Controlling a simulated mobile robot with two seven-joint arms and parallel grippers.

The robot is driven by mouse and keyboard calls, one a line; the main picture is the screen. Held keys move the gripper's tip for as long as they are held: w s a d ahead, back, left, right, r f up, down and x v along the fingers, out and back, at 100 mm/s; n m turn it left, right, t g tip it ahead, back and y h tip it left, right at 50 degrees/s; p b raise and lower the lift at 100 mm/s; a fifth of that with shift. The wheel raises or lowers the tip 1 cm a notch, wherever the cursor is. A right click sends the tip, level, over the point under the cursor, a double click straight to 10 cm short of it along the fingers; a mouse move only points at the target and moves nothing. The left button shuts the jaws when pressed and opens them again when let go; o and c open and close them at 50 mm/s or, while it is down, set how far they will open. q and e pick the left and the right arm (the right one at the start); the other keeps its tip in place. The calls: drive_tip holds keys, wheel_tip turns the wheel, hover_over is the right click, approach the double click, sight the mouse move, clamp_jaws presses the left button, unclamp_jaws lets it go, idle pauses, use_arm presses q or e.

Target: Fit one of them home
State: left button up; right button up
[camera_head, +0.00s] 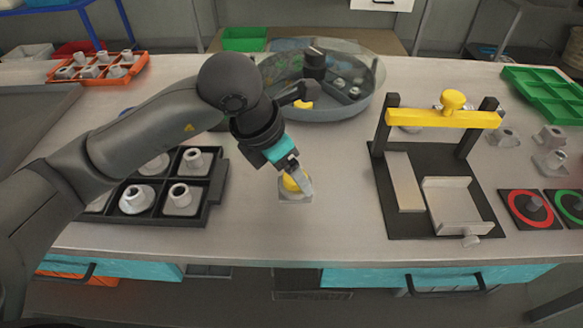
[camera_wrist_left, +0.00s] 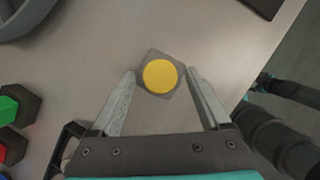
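A grey fitting with a round yellow top (camera_head: 294,197) stands upright on the bench in front of the tank. In the left wrist view the yellow top (camera_wrist_left: 160,76) sits on a square grey base. My left gripper (camera_head: 299,182) is over it with fingers apart. In the wrist view the gripper's fingertips (camera_wrist_left: 161,74) lie on either side of the fitting, with no clear contact on either side. The black compartment tray (camera_head: 205,207) at left holds several grey fittings. The round clear tank (camera_head: 335,108) behind holds grey parts and a yellow-topped one (camera_head: 303,104). My right gripper does not show.
A black fixture with a yellow clamp bar (camera_head: 440,119) and grey blocks stands at right. Loose grey fittings (camera_head: 551,160) and a red-ringed pad (camera_head: 530,208) lie beyond it. An orange tray (camera_head: 140,62) is back left, a green tray (camera_head: 545,95) back right. Bench between gripper and fixture is clear.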

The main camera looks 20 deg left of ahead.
use_arm(q)
drive_tip(key=shift+o, duration=0.4)
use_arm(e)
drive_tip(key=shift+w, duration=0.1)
use_arm(q)
drive_tip(key=p+v, duration=0.3)
drive_tip(key=v, duration=1.2)
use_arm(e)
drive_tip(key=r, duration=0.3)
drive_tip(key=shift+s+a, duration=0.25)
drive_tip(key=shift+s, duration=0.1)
use_arm(q)
drive_tip(key=shift+s+r, duration=0.1)
drive_tip(key=shift+s, duration=0.05)
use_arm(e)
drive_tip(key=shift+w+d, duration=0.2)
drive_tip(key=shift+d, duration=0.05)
